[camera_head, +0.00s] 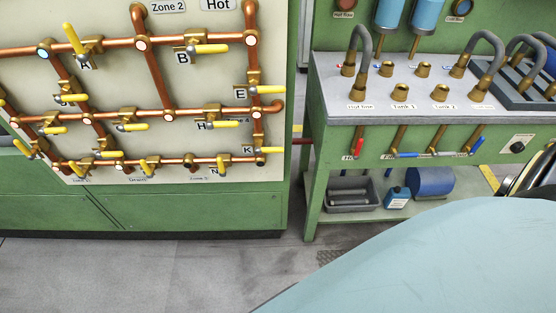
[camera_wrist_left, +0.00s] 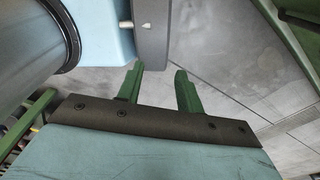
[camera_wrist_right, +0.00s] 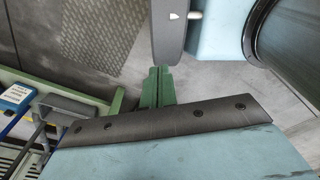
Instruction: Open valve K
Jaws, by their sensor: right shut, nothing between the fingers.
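Valve K, with a yellow lever (camera_head: 270,150), sits at the lower right of the copper pipe panel (camera_head: 120,70) in the head view. My left gripper (camera_wrist_left: 160,85) shows only in the left wrist view. Its two green fingers are apart, with nothing between them. My right gripper (camera_wrist_right: 158,85) shows only in the right wrist view. Its green fingers are together and empty. Neither gripper is near valve K.
Several other yellow-lever valves, such as valve E's (camera_head: 262,90), crowd the panel above and left. A green workbench (camera_head: 380,152) with hose fittings stands to the right, across a gap. Grey floor (camera_head: 170,262) lies in front. My light-blue arm part covers the lower right.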

